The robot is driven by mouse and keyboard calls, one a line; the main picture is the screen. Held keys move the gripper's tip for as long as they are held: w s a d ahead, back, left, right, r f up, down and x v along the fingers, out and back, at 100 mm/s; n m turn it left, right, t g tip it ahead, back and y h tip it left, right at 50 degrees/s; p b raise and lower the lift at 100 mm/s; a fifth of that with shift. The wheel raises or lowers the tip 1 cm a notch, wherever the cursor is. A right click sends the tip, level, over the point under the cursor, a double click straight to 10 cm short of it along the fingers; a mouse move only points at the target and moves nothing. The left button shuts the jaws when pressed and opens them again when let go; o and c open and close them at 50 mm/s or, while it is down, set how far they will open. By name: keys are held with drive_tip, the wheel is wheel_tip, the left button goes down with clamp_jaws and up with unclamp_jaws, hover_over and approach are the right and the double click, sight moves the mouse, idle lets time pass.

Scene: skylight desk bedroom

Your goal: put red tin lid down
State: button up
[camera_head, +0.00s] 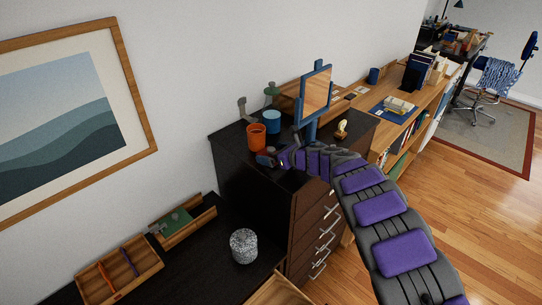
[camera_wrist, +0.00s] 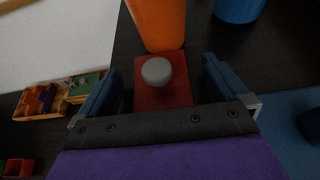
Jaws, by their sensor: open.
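The red tin lid (camera_wrist: 176,95) is a red square piece with a round grey knob, in the middle of the wrist view. It appears to lie on the black top of the dresser (camera_wrist: 133,45), close to the orange cup. My gripper (camera_wrist: 162,68) is open, with one blue finger on each side of the lid. Gaps show between the fingers and the lid. In the head view my gripper (camera_head: 268,158) is over the dresser top, and the lid is too small to make out there.
The orange cup (camera_head: 257,136) and a blue cup (camera_head: 272,122) stand just beyond my gripper. A mirror (camera_head: 317,91) stands to the right. Wooden trays (camera_head: 122,274) and a speckled canister (camera_head: 243,246) are on the lower black surface. A small red box (camera_wrist: 18,168) shows at lower left.

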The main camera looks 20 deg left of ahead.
drive_tip(key=shift+w+a+f, duration=0.25)
drive_tip(key=shift+a, duration=0.25)
drive_tip(key=shift+c, duration=0.5)
drive_tip(key=c, duration=1)
drive_tip(key=shift+r, duration=0.1)
